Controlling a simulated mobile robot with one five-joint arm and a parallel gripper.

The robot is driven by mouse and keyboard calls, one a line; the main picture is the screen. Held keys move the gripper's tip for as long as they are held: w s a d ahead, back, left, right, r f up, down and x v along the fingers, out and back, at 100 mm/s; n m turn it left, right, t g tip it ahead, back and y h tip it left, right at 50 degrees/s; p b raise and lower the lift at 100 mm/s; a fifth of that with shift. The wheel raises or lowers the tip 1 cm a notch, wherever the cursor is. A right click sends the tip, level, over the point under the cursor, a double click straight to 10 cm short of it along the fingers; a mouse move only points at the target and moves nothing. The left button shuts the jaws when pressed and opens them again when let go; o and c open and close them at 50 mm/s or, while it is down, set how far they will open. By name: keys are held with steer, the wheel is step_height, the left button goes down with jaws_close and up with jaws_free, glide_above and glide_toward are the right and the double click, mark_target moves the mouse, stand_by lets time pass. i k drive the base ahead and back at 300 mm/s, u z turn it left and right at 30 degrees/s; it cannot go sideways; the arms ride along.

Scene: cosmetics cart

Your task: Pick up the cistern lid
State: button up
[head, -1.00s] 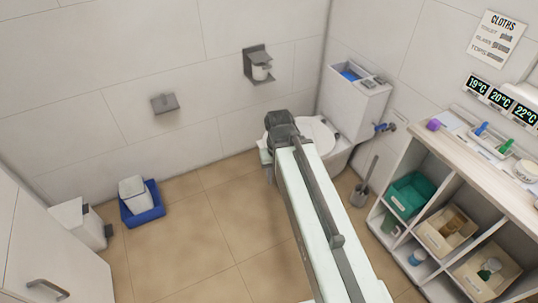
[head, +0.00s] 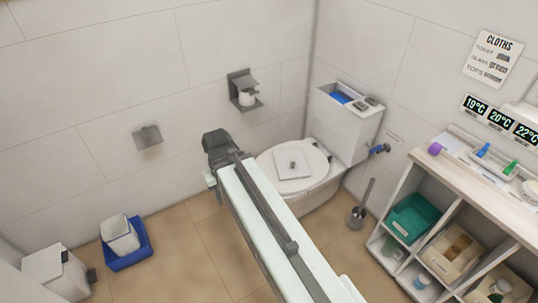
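A flat white square panel with a small dark mark (head: 292,163), which looks like the cistern lid, lies on the closed round toilet seat cover (head: 268,160). The white cistern (head: 340,127) stands behind it against the wall. Its top is open and blue shows inside. My arm reaches up from the bottom of the head view to a dark joint left of the toilet. My gripper's fingers are hidden behind the arm, so I see neither their opening nor anything held.
A toilet brush in a holder (head: 356,215) stands right of the toilet. A shelf unit (head: 408,172) with bins fills the right side. A paper holder (head: 244,90) is on the wall. A blue tray (head: 143,257) with a white bin is at left. Floor between is clear.

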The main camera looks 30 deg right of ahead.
mark_target(291, 164)
steer(key=u, duration=0.35)
steer(key=i, duration=1.4)
steer(key=u, duration=0.25)
